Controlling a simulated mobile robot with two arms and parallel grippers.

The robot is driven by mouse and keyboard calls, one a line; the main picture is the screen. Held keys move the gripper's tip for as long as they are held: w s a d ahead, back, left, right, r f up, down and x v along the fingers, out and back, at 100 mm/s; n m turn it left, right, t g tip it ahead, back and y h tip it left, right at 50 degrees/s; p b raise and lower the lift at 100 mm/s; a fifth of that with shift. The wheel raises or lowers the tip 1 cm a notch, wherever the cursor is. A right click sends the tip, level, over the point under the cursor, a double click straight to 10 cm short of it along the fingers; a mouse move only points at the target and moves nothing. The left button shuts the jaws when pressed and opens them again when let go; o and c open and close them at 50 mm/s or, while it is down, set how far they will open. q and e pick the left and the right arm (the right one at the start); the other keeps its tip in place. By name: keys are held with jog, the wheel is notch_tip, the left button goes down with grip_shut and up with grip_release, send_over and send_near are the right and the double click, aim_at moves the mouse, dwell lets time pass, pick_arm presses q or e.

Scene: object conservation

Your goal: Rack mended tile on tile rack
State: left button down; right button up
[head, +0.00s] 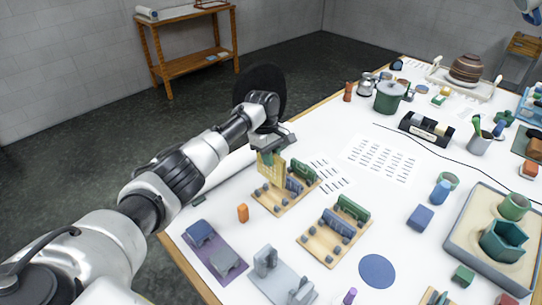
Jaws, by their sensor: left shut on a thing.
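My left gripper (268,150) is shut on a pale yellow tile (271,170) and holds it upright above the back of a wooden rack (270,202). This rack has dark blue-grey pegs and a green piece along its back. The tile's lower edge is close to the rack; I cannot tell whether it touches. A second, similar wooden rack (323,249) stands nearer, to the right.
A grey stand (275,280) and a blue disc (377,271) lie in front. A large tray (462,250) with green pots is at right. Printed sheets (380,158) lie behind.

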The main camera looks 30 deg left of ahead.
aim_at(271, 180)
pick_arm(q)
jog(key=shift+w+a+b+x, duration=0.15)
jog(key=shift+b+x, duration=0.25)
jog(key=shift+x, duration=0.65)
jog(key=shift+a+b+x, duration=0.25)
jog(key=shift+b+x, duration=0.2)
jog(key=shift+x, duration=0.55)
jog(key=shift+w+a+b+x, duration=0.15)
jog(key=shift+b+x, duration=0.25)
jog(key=shift+x, duration=0.65)
jog(key=shift+f, duration=0.15)
jog(key=shift+s+p, duration=0.1)
jog(key=shift+p, duration=0.35)
jog(key=shift+f, duration=0.2)
jog(key=shift+a+b+x, duration=0.15)
jog(key=shift+b+x, duration=0.25)
jog(key=shift+x, duration=0.25)
jog(key=shift+a+b+x, duration=0.1)
jog(key=shift+b+x, duration=0.3)
jog(key=shift+x, duration=0.3)
jog(key=shift+f, duration=0.15)
jog(key=c, duration=1)
grip_release()
jog(key=b+v, duration=0.2)
jog(key=v, duration=0.8)
jog(key=shift+r+b, duration=0.3)
jog(key=shift+r, duration=0.1)
